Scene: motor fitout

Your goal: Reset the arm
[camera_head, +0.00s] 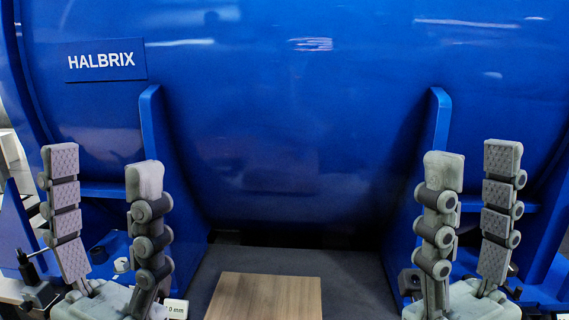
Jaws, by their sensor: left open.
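My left gripper (105,180) is in the lower left of the head view. Its two jointed grey fingers point up and stand wide apart, with nothing between them. My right gripper (473,180) is in the lower right, also with its fingers pointing up, spread apart and empty. Both grippers are in front of a large blue motor housing (290,110) that fills the back of the view. The arms below the grippers are cut off by the bottom edge.
A blue upright rib (155,125) stands behind my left gripper, and another blue rib (436,115) stands behind my right one. A brown wooden board (264,298) lies on a dark surface (340,275) between the grippers. A HALBRIX plate (105,61) is on the housing.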

